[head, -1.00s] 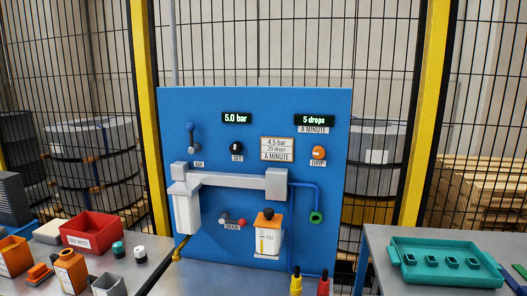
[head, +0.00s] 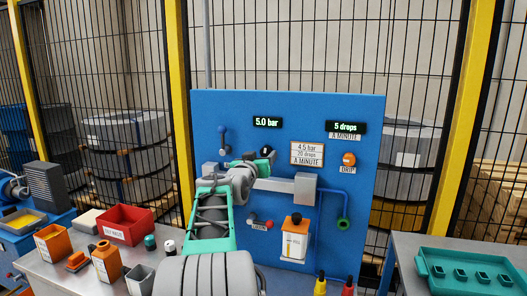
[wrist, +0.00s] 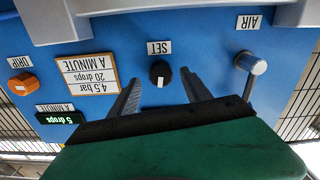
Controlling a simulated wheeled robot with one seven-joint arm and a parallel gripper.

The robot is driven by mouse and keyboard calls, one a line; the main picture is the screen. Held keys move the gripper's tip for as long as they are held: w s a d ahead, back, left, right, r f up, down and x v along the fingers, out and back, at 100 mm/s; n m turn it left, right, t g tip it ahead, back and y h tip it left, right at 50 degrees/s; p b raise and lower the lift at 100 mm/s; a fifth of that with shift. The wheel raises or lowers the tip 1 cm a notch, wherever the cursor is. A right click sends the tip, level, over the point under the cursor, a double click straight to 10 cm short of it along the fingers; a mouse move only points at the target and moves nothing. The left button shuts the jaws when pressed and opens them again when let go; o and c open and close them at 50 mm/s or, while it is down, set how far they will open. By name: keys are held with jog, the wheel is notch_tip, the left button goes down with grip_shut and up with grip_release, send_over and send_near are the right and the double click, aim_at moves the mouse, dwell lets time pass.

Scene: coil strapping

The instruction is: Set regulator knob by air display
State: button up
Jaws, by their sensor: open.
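The air display (head: 267,122) on the blue panel reads 5.0 bar. The sign plate (head: 307,153) reads 4.5 bar, 20 drops a minute. The black regulator knob (wrist: 160,73), labelled SET, shows in the wrist view, which is upside down; its pale mark is on the side nearer the display. Gaps show between knob and fingers in the picture; I cannot tell how far the tips are from the panel.
The AIR lever (wrist: 250,65) is close beside one finger in the wrist view. The orange DRIP knob (head: 349,159) and drops display (head: 345,128), reading 5 drops, are to the right. A grey pipe unit (head: 290,186) runs below. Bins and bottles crowd the left bench.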

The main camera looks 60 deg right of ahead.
jog(key=shift+w+d, duration=0.2)
jog(key=shift+d, duration=0.85)
grip_shut()
